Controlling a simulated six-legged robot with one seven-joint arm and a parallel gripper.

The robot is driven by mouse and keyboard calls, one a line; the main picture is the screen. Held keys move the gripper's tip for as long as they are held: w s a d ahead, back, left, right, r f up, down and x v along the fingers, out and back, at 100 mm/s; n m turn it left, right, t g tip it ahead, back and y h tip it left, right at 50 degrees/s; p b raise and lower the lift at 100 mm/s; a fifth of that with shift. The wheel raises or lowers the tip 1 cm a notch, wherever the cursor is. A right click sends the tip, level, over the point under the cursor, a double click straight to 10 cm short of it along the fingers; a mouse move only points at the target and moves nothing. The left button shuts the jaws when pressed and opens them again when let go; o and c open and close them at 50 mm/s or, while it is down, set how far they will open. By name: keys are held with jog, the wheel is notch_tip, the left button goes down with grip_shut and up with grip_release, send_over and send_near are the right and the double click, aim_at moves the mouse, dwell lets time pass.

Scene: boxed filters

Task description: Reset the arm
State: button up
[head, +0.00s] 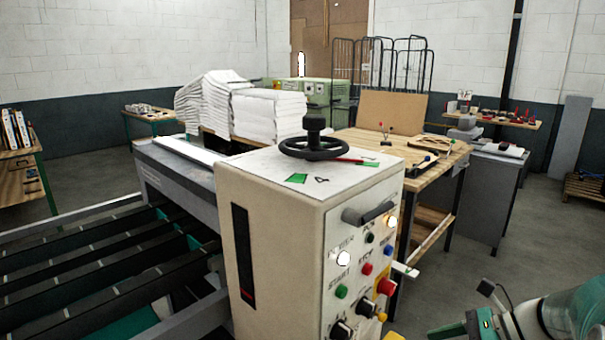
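I cannot make out my gripper or its fingertips in the head view. Whether it is open or shut, and whether it holds anything, does not show. A teal and grey rounded form is cut off at the lower right corner, and I cannot tell what it is.
A cream machine cabinet (281,243) with buttons and a black handwheel (314,147) stands close in front. Behind are white paper stacks (268,115) and a wooden workbench (437,170). Grey floor (540,240) is open at right.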

jog(key=s+a+r+n+h, duration=0.1)
jog(key=s+a+n+h, duration=0.2)
jog(key=n, duration=0.5)
jog(key=s+a+r+n+h, duration=0.2)
jog(key=s+a+n+h, duration=0.1)
jog(key=a+n, duration=0.3)
jog(key=s+a+r+n+t+h, duration=0.1)
jog(key=s+a+r+n+h, duration=0.1)
jog(key=n, duration=0.8)
jog(key=s+a+h, duration=0.1)
jog(key=a+h, duration=0.1)
jog(key=a, duration=0.1)
jog(key=shift+s+a+r+n, duration=0.15)
jog(key=shift+a+n, duration=0.05)
jog(key=shift+n, duration=0.1)
